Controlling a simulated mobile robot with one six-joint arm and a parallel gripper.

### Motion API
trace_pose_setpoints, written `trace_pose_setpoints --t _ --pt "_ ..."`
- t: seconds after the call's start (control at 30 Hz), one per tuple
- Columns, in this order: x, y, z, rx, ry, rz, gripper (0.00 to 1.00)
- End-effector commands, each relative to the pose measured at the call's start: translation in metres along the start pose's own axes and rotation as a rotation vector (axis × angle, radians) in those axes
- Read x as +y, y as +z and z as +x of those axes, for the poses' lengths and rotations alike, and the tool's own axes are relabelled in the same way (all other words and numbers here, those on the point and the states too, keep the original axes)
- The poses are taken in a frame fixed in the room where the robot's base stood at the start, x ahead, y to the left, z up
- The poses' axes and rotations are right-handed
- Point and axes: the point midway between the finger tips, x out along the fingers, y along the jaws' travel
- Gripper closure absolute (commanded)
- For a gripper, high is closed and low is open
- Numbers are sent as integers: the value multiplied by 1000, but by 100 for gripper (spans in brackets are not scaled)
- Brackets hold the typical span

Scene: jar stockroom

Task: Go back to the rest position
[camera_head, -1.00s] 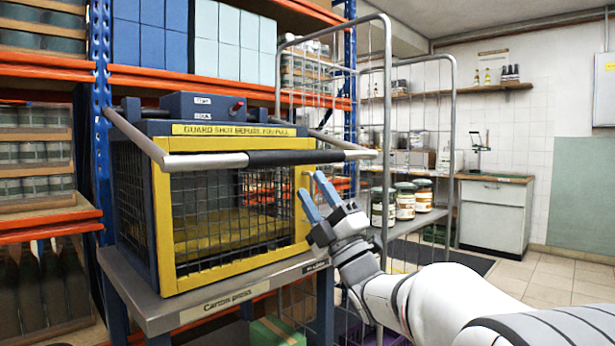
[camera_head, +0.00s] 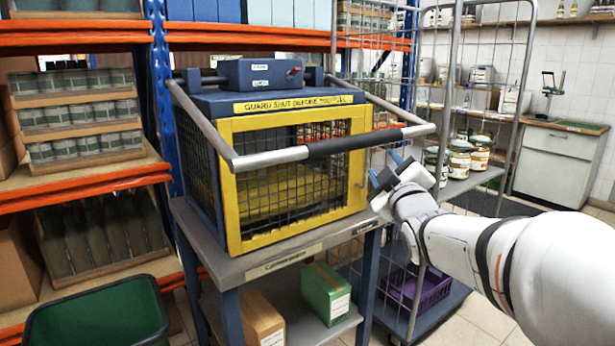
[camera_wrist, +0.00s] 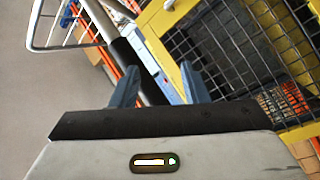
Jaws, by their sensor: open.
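My gripper (camera_head: 391,170) is open and empty, with its two blue fingers apart. In the head view it is at the right front corner of the carton press (camera_head: 290,104), near the yellow guard frame. The press handle bar (camera_head: 330,148) runs across the front, above and left of the fingers. In the wrist view my gripper (camera_wrist: 157,84) has the bar and the yellow guard (camera_wrist: 165,30) beyond its fingers. I cannot tell whether the fingers touch the press. The mesh guard is shut over the front of the press.
The press stands on a grey table (camera_head: 250,262) with a brown box (camera_head: 258,322) and a green box (camera_head: 327,292) below. A wire trolley (camera_head: 480,185) with jars is close behind my arm. A green bin (camera_head: 98,318) stands at lower left.

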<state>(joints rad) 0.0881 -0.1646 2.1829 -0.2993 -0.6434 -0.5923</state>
Motion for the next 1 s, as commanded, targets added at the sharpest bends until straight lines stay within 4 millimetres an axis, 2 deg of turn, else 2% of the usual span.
trace_pose_setpoints --t 0.03,0.17,0.27,0.47,0.7,0.8,0.9,1.0 --pt "14 -10 -3 -73 -42 47 59" --pt "14 -3 -25 -285 -153 182 59" --pt "12 0 -50 -452 -233 284 59" --pt "9 -6 -117 -802 -374 472 59" --pt "9 -34 -213 -1212 -511 659 59" --pt "10 -45 -243 -1337 -546 703 59" --pt "10 -52 -263 -1416 -567 729 59" --pt "9 -53 -272 -1454 -578 738 59"
